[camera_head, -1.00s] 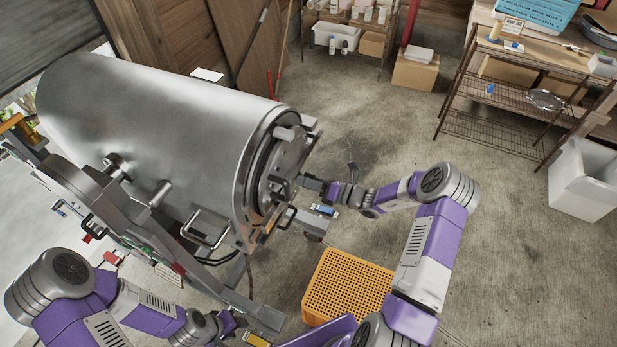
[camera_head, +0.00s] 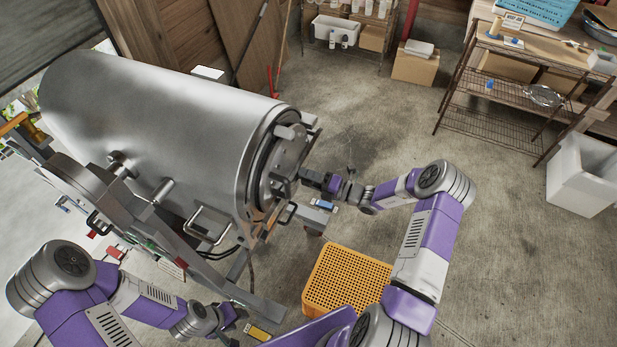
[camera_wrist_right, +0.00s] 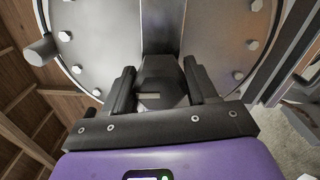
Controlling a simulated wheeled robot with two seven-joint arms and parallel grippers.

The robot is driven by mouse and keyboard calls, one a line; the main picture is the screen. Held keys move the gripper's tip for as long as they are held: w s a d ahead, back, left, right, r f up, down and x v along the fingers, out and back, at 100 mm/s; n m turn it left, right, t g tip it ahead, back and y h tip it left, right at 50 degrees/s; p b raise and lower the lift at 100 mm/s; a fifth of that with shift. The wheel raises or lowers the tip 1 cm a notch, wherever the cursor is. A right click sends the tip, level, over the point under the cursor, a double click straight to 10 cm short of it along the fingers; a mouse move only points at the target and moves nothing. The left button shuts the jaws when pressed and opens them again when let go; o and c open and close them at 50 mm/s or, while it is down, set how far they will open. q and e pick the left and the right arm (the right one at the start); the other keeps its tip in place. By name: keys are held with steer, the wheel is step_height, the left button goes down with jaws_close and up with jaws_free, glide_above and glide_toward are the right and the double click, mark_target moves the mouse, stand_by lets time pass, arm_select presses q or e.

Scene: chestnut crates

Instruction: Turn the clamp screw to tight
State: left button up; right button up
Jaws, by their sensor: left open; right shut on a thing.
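The clamp screw is a dark grey block on the round end door (camera_head: 285,160) of a big steel drum (camera_head: 160,125). The clamp screw (camera_wrist_right: 165,80) shows in the right wrist view between the two black fingers. My right gripper (camera_head: 303,174) is shut on it at the front of the door; in the right wrist view its fingertips (camera_wrist_right: 160,82) lie on either side of the block. The grip hides part of the screw in the head view. My left gripper (camera_head: 238,322) is open and empty, low at the bottom, apart from the drum.
An orange perforated crate (camera_head: 345,285) stands on the floor below my right arm. A wire shelf (camera_head: 510,100) and a white bin (camera_head: 585,175) stand at the right. A handle (camera_head: 205,228) sticks out from the drum's lower side. The concrete floor at centre right is clear.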

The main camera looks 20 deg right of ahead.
stand_by(0.3)
steer(key=o, duration=1)
steer(key=shift+o, duration=0.2)
steer(key=b+v, duration=0.1)
steer(key=v, duration=0.6)
steer(key=shift+s+d, duration=0.15)
steer(key=shift+s, duration=0.1)
